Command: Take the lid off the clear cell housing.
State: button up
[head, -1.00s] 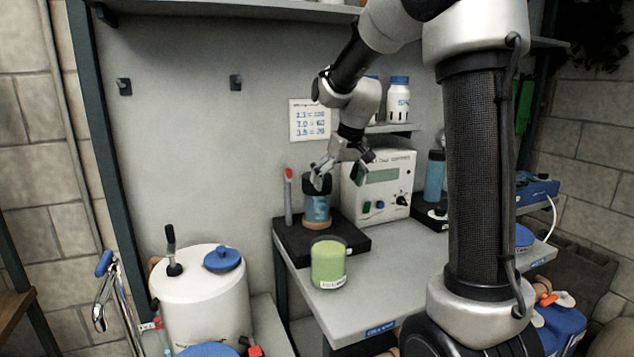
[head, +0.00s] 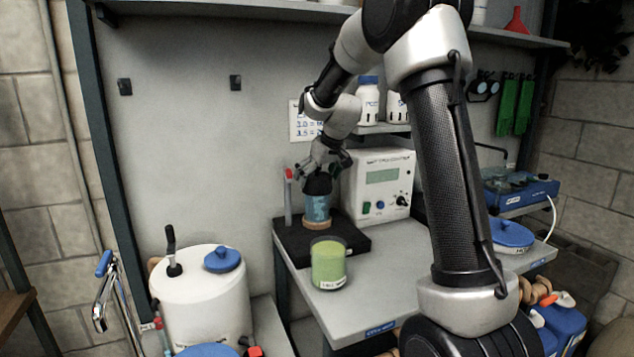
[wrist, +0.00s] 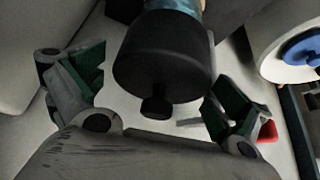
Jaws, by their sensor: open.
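The clear cell housing (head: 316,208) stands upright on a black base plate, with blue contents and a tan ring at its foot. Its black lid (head: 318,185) is on top. In the wrist view the lid (wrist: 163,60) is a dark cylinder with a small knob (wrist: 155,106) facing me. My gripper (head: 325,167) is at the lid from above. In the wrist view its green-padded fingers (wrist: 155,95) are spread wide on either side of the lid, with gaps between pads and lid. It holds nothing.
A green jar (head: 328,264) stands in front of the black base plate (head: 357,240). A red-topped pen-like rod (head: 288,195) stands close left of the housing. A white controller box (head: 385,188) stands close right. A white drum (head: 203,305) is at lower left.

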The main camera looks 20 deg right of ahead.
jog(key=c, duration=1)
jog(key=shift+o, duration=0.2)
jog(key=shift+r, duration=0.1)
